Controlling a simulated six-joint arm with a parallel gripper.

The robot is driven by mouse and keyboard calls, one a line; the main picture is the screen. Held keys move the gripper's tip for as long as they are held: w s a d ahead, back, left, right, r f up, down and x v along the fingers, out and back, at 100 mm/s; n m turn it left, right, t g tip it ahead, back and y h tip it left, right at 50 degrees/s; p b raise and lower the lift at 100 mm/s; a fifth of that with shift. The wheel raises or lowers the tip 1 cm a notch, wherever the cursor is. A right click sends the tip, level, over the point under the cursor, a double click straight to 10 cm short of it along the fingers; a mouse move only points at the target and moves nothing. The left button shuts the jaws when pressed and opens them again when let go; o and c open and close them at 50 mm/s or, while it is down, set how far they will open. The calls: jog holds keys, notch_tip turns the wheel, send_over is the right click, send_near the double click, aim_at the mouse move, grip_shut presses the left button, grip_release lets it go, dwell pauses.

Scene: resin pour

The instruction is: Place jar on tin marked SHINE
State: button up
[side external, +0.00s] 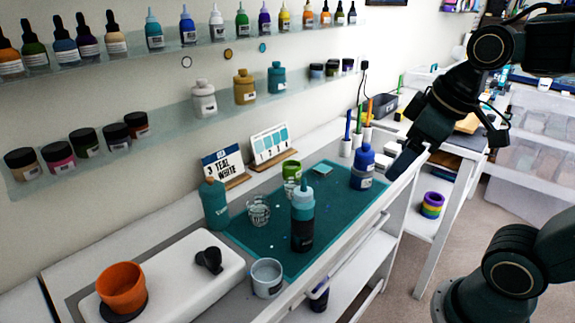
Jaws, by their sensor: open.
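Several small dark-lidded jars (84,142) stand on the lower wall shelf at the left. On the bench, a blue-capped container (363,168) and a dark bottle with a teal top (303,222) stand on the teal mat. A pale grey round tin or cup (267,278) stands at the mat's front left. A green container (291,172) stands at its back edge. I cannot read SHINE on anything, so I cannot tell which is the marked tin. My gripper (404,162) is open, appears empty, and hangs right of the blue-capped container, apart from it.
A clear cup (258,211) and teal bottle (215,204) stand left on the bench. An orange pot (121,287) sits on a white slab (210,255). Two cards (224,166) stand behind. Upright coloured sticks (358,122) stand near my gripper. Bare mat (262,247) shows between items.

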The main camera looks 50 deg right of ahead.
jog(key=s, duration=0.1)
jog(key=s+a+f+m, duration=0.1)
jog(key=s, duration=0.1)
jog(key=shift+s+a+f+m+t, duration=0.1)
jog(key=shift+a+f+m+t, duration=0.15)
jog(key=shift+f+m+t, duration=0.15)
